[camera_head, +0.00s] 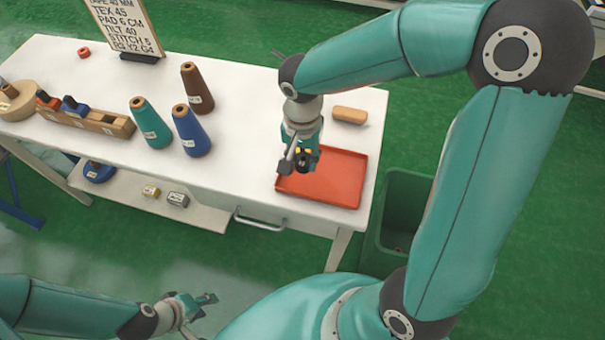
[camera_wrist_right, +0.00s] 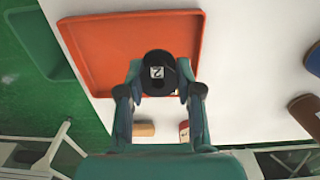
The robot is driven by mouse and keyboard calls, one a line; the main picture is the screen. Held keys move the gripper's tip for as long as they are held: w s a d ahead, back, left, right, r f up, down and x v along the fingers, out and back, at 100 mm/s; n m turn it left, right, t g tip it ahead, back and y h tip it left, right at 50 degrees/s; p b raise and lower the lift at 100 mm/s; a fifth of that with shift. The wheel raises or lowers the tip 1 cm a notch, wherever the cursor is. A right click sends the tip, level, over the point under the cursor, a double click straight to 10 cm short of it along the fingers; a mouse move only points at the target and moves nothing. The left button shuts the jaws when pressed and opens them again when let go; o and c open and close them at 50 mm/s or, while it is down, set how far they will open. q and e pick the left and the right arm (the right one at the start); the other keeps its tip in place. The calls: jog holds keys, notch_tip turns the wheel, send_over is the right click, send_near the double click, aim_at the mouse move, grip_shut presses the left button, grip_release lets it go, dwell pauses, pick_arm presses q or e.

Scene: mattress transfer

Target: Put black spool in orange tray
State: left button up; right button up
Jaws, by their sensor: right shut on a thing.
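The black spool (camera_head: 303,165) is held in my right gripper (camera_head: 300,157), over the left far part of the orange tray (camera_head: 335,188) in the head view. In the right wrist view the spool (camera_wrist_right: 158,72) shows its dark round end with a white label between the two fingers of my right gripper (camera_wrist_right: 160,82). The tray (camera_wrist_right: 100,50) lies behind it there, empty where visible. I cannot tell how large the gap between spool and tray is. My left gripper (camera_head: 203,302) is low in front of the table, away from it, fingers apart and empty.
The white table (camera_head: 240,110) holds brown (camera_head: 197,88), teal (camera_head: 150,123) and blue (camera_head: 191,131) cones left of the tray. A green bin (camera_head: 405,205) stands right of the table. A sign (camera_head: 125,28) stands at the back left.

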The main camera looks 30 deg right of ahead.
aim_at(303, 182)
jog(key=shift+f, duration=3.6)
jog(key=shift+b, duration=0.3)
jog(key=shift+f, duration=0.2)
jog(key=o, duration=1)
jog(key=shift+r, duration=0.1)
jog(key=shift+r, duration=0.1)
jog(key=shift+r, duration=0.2)
notch_tip(303, 182, up, 12)
jog(key=p, duration=0.1)
jog(key=shift+f, duration=0.15)
